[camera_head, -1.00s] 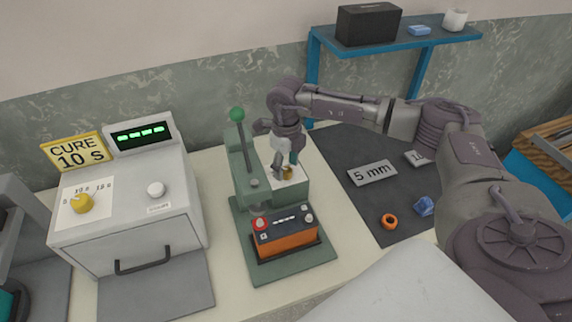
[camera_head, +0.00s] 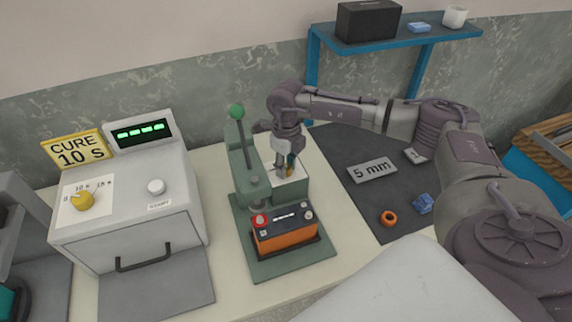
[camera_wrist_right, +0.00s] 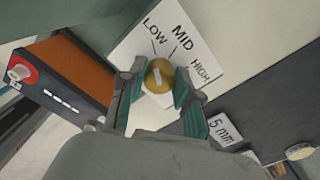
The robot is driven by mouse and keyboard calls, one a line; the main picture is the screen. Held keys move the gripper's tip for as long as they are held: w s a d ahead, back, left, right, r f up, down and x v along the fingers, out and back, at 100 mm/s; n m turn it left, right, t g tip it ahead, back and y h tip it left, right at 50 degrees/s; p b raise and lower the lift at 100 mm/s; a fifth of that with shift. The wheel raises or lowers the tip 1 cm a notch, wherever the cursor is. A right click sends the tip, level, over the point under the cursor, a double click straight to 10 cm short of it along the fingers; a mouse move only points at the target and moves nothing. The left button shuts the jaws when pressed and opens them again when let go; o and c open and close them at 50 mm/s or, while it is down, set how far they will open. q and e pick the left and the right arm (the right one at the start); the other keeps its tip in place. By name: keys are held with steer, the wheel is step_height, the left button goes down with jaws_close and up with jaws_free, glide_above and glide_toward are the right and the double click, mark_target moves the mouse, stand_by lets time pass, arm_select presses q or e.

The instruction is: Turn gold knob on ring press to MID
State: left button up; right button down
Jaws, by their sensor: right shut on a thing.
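The green ring press (camera_head: 246,185) stands mid-counter, with a white dial plate on its right block. In the right wrist view the gold knob (camera_wrist_right: 160,76) sits on the plate marked LOW, MID and HIGH (camera_wrist_right: 178,45). A short pale mark on its top tilts slightly toward the LOW side; its exact setting is hard to read. My right gripper (camera_wrist_right: 156,92) is shut on the knob, a finger at each side. In the head view the gripper (camera_head: 286,168) points down at the plate and mostly hides the knob. My left gripper is not in view.
An orange-and-black battery (camera_head: 285,235) sits at the press's front. The press lever with its green ball (camera_head: 236,111) rises close to my right wrist. The cure oven (camera_head: 130,220) stands left. A dark mat (camera_head: 365,205) at right holds an orange ring (camera_head: 388,218) and a 5 mm plate (camera_head: 372,170).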

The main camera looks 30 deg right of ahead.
mark_target(287, 166)
steer(key=shift+m, duration=0.4)
steer(key=m+b, duration=0.1)
steer(key=m, duration=0.2)
steer(key=shift+m, duration=0.3)
steer(key=m, duration=0.4)
steer(key=shift+b, duration=0.35)
steer(key=shift+m, duration=0.3)
steer(key=shift+d, duration=0.1)
steer(key=c, duration=0.8)
jaws_free()
steer(key=shift+r, duration=0.1)
step_height(287, 166, up, 12)
